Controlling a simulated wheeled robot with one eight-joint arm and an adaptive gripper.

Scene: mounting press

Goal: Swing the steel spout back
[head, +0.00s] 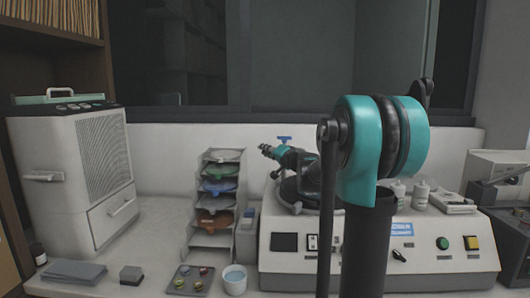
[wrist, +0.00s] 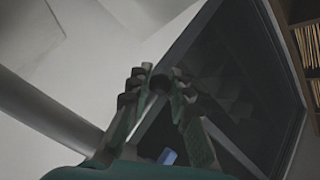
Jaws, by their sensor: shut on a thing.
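My gripper (head: 267,150) is above the left part of the bench machine in the head view, tilted, with its fingers toward the upper left. In the wrist view my gripper (wrist: 160,78) is closed around a small, dark, rounded piece, which looks like the end of the steel spout (wrist: 158,84). The rest of the spout cannot be made out clearly; in the head view my gripper and arm cover that area. A blue handle (head: 285,138) shows just above my gripper, and a blue piece (wrist: 167,157) shows low in the wrist view.
The machine (head: 440,262) carries switches and buttons on its front. White bottles (head: 421,195) stand on its right. To the left are a rack of coloured discs (head: 217,187), a white cup (head: 235,281), a small tray (head: 185,289) and a large white cabinet (head: 75,185).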

